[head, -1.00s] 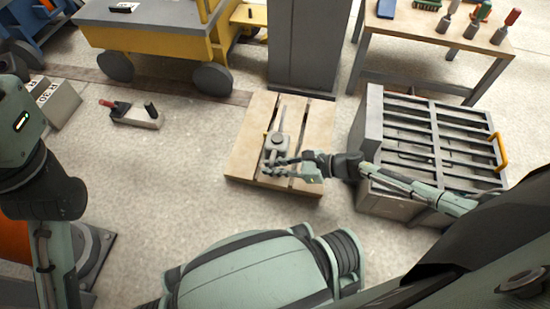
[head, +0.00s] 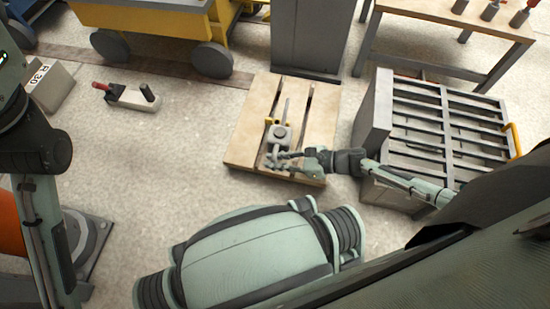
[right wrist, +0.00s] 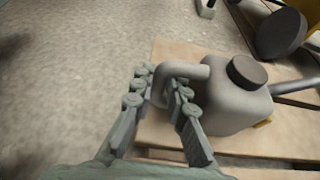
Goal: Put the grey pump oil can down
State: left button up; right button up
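The grey pump oil can (head: 279,134), with a dark round cap, a long thin spout and a looped handle, is over the slatted wooden pallet (head: 244,137). In the right wrist view the can (right wrist: 231,102) looks upright. I cannot tell whether its base touches the boards. My right gripper (head: 276,161) is at the can's handle, on the side nearest me. In the right wrist view its fingers (right wrist: 158,88) lie on both sides of the handle with little gap, shut on it. My left arm shows at the left edge, its gripper out of view.
A grey slatted crate (head: 372,128) stands close right of the pallet. A grey cabinet (head: 309,38) stands behind it, with a workbench (head: 450,12) at back right and a yellow cart (head: 140,17) at back left. Floor left of the pallet is clear up to a red-handled tool (head: 130,97).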

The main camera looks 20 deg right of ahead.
jog(key=o, duration=0.3)
